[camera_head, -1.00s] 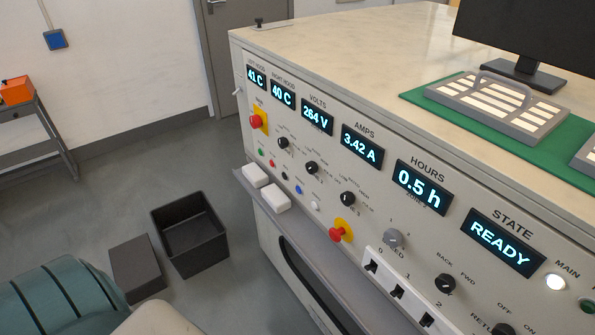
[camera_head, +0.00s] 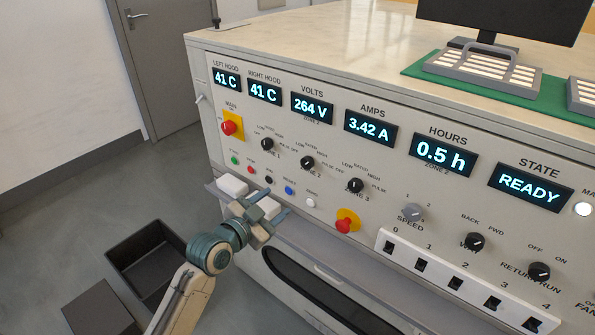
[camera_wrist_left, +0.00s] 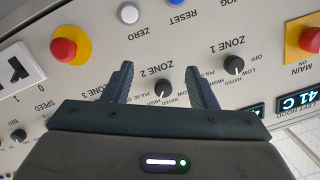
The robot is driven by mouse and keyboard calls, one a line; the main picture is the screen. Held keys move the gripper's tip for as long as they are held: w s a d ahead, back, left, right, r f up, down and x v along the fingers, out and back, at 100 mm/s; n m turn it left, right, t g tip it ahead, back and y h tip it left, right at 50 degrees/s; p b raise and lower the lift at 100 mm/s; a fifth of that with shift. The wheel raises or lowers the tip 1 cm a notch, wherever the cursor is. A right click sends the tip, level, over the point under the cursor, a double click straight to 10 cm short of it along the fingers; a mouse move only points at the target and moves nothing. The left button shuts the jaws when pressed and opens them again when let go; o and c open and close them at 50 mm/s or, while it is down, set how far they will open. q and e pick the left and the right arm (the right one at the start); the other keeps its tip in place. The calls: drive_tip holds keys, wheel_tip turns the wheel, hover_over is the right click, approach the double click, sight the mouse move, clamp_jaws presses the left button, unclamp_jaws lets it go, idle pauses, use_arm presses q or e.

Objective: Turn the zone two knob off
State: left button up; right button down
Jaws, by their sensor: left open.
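The zone two knob (camera_head: 307,163) is the middle one of three small black knobs on the pale panel, below the volts display. In the left wrist view the zone two knob (camera_wrist_left: 163,88) shows between my open fingers, apart from them. I cannot tell its exact setting. My left gripper (camera_head: 275,203) is open and empty, low in front of the panel near the white blocks. Its two fingers (camera_wrist_left: 158,70) point towards the panel in the wrist view. My right gripper is not in view.
The zone one knob (camera_head: 267,144) and zone three knob (camera_head: 355,185) flank it. A red button (camera_head: 346,224) and coloured push buttons (camera_head: 289,190) sit below. A ledge with white blocks (camera_head: 232,185) juts out under the panel. A dark bin (camera_head: 147,255) stands on the floor.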

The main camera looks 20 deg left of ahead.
use_arm(q)
drive_tip(key=m+t+h, duration=0.1)
drive_tip(key=m+h, duration=0.1)
approach(305, 164)
drive_tip(key=s, duration=0.2)
drive_tip(key=x, duration=0.8)
drive_tip(key=shift+w+a+p, duration=0.1)
drive_tip(key=shift+w+p, duration=0.3)
drive_tip(key=shift+w, duration=0.1)
drive_tip(key=shift+w+d, duration=0.25)
drive_tip(key=shift+w, duration=0.45)
drive_tip(key=shift+c, duration=0.6)
drive_tip(key=c, duration=0.9)
drive_tip(key=shift+o, duration=0.2)
drive_tip(key=shift+n, duration=0.3)
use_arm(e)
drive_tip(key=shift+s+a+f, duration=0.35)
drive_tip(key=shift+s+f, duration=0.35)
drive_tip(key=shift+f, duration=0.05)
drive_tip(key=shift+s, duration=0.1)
